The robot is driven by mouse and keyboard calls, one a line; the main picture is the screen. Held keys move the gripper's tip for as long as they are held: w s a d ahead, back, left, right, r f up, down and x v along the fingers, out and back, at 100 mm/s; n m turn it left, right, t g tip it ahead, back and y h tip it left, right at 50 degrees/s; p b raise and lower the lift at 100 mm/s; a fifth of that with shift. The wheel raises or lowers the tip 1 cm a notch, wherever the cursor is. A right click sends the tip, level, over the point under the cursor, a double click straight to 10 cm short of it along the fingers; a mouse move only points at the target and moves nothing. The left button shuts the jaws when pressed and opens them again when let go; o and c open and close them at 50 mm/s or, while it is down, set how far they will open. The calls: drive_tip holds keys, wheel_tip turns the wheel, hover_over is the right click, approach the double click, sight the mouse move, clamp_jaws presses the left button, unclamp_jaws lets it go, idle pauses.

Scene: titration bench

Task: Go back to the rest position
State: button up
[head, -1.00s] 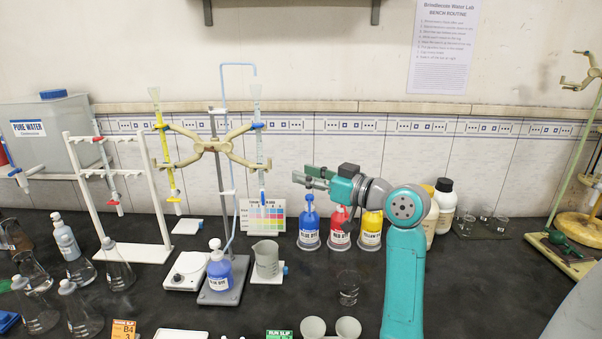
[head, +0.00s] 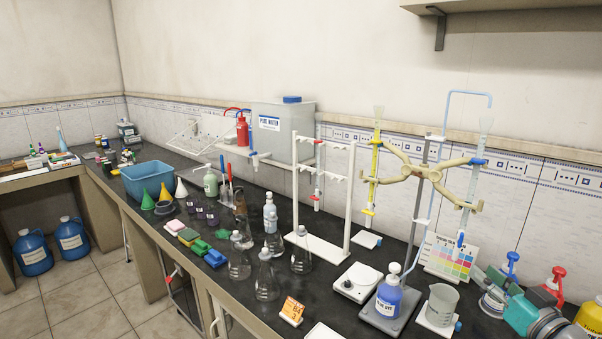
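My gripper (head: 484,286) is at the lower right of the head view, in front of the dye bottles. Its teal and grey body runs off toward the bottom right corner. The two fingers point left and look apart, with nothing seen between them. The rest of my arm is cut off by the frame.
A beaker (head: 441,305) and a blue dye bottle (head: 389,294) stand left of my gripper. Behind are a colour chart (head: 449,257) and a burette stand (head: 416,235). Red (head: 557,275) and yellow (head: 590,316) bottles are close at right. Several flasks and a blue tub (head: 148,176) stand further left.

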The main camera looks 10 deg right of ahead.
drive_tip(key=s+a+f+m, duration=0.1)
drive_tip(key=s+a+f, duration=0.1)
drive_tip(key=a+f, duration=0.2)
drive_tip(key=s+a+f+m+g+h, duration=0.1)
drive_tip(key=s+a+f, duration=0.2)
drive_tip(key=f, duration=0.6)
drive_tip(key=s+a+f+m+h, duration=0.1)
drive_tip(key=s+a+f, duration=0.1)
drive_tip(key=a+f, duration=0.4)
drive_tip(key=shift+s+a+f+g, duration=0.3)
drive_tip(key=shift+s+f+g, duration=0.05)
drive_tip(key=shift+g, duration=0.05)
drive_tip(key=s+a+f+n+g, duration=0.1)
drive_tip(key=s+a+f, duration=0.35)
drive_tip(key=s, duration=0.45)
drive_tip(key=s+a+f+n, duration=0.1)
drive_tip(key=s+a+f, duration=0.2)
drive_tip(key=s+a, duration=0.45)
drive_tip(key=s+a+r+n+y, duration=0.1)
drive_tip(key=s, duration=0.6)
drive_tip(key=s+a+r+n+y, duration=0.1)
drive_tip(key=s+r+n, duration=0.1)
drive_tip(key=s, duration=0.5)
drive_tip(key=shift+a+r, duration=0.25)
drive_tip(key=shift+a, duration=0.1)
